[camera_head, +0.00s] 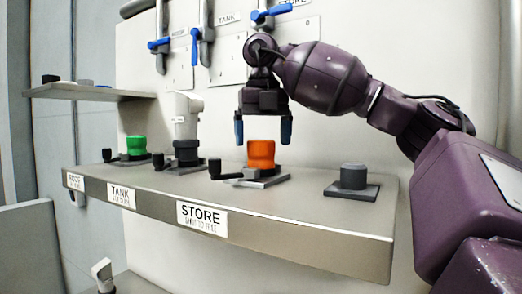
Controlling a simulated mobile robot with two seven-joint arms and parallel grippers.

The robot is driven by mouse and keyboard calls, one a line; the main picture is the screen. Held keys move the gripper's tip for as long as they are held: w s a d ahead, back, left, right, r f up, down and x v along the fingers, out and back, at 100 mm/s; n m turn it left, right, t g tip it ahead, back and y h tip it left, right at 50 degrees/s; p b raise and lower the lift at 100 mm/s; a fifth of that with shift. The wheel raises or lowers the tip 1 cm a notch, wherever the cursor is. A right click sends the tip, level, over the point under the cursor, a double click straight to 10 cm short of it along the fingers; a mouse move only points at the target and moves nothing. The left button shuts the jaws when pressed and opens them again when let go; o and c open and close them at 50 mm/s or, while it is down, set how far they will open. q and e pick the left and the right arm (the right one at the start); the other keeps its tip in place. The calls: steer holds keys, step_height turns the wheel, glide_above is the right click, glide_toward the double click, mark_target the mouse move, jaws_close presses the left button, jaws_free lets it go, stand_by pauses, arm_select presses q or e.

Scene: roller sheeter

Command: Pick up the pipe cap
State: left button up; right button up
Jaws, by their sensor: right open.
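An orange pipe cap (261,154) stands upright at the STORE position on the grey shelf, with a small dark handle at its left. My right gripper (262,132) points down just above it, its two blue-tipped fingers apart on either side of the cap's top. The gripper looks empty, and I cannot tell whether the fingers touch the cap. A green cap (137,145) stands farther left on the same shelf. My left gripper is not in view.
A white pipe piece (187,107) rises from a dark fitting at TANK. A dark grey fitting (353,176) sits on a plate at the shelf's (300,215) right. Blue-handled valves (271,13) hang on the wall above. A smaller shelf (90,93) is at upper left.

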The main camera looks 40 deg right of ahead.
mark_target(262, 151)
step_height(262, 151, down, 3)
steer(key=shift+w+b, duration=0.1)
steer(key=shift+b, duration=0.9)
steer(key=shift+f, duration=0.3)
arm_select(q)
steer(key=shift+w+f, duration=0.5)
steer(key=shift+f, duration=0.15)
arm_select(e)
steer(key=c, duration=1)
steer(key=shift+r, duration=0.1)
step_height(262, 151, up, 2)
steer(key=shift+r+p, duration=0.15)
steer(key=shift+p, duration=0.75)
step_height(262, 151, up, 3)
steer(key=shift+r+p, duration=0.1)
steer(key=shift+p, duration=0.4)
steer(key=shift+a+r, duration=0.1)
steer(key=shift+r, duration=0.1)
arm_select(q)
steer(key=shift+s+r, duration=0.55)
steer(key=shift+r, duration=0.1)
arm_select(e)
steer(key=shift+r, duration=6)
